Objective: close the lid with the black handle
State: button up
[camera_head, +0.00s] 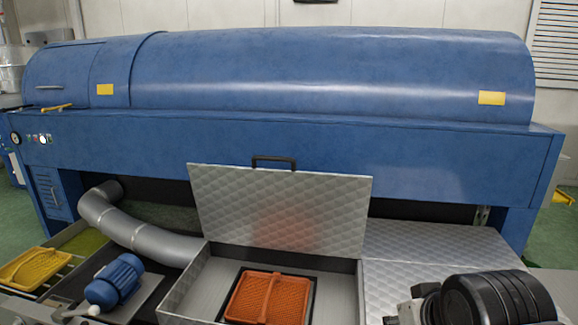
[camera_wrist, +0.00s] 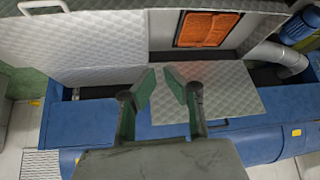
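The quilted metal lid (camera_head: 280,212) stands open, tilted up at the back edge of a metal bin (camera_head: 190,295). Its black handle (camera_head: 273,161) is at the top edge. In the wrist view the lid (camera_wrist: 225,88) lies just right of my gripper (camera_wrist: 161,83), with the black handle (camera_wrist: 217,124) low at its edge, partly behind a finger. My gripper's green-padded fingers are apart with nothing between them. It is out of sight in the head view, where part of my arm shows at the lower right.
An orange basket (camera_head: 268,298) sits in the bin's opening. A long blue machine (camera_head: 330,80) stands behind the lid. A grey pipe (camera_head: 140,228) and blue motor (camera_head: 115,283) are left of the bin. A closed quilted panel (camera_head: 440,248) lies to the right.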

jog(key=shift+m, duration=0.3)
jog(key=w+r+p, duration=0.2)
jog(key=w+r, duration=0.4)
jog(key=w+r+p, duration=0.1)
jog(key=w+r, duration=0.5)
jog(key=w, duration=0.1)
jog(key=shift+w+a+r+p, duration=0.1)
jog(key=shift+w+r+p, duration=0.15)
jog(key=shift+p, duration=0.15)
grip_shut()
jog(key=w+r+p, duration=0.2)
jog(key=w+r, duration=0.2)
jog(key=w, duration=0.4)
jog(key=w+r+p, duration=0.2)
jog(key=w+r, duration=0.1)
jog(key=w, duration=0.5)
jog(key=m+g+h+p, duration=0.1)
jog(key=m+g+p, duration=0.1)
jog(key=p, duration=0.6)
send_over(322, 181)
notch_tip(322, 181, down, 6)
jog(key=shift+w+d+f+p, duration=0.1)
jog(key=shift+w+f+p, duration=0.15)
jog(key=shift+f, duration=1.45)
jog(key=shift+w+d+f+p, duration=0.15)
jog(key=shift+f+p, duration=0.15)
jog(key=shift+f, duration=1.35)
jog(key=shift+w+a+f+p, duration=0.1)
jog(key=shift+w+f+p, duration=0.15)
jog(key=shift+f, duration=1.55)
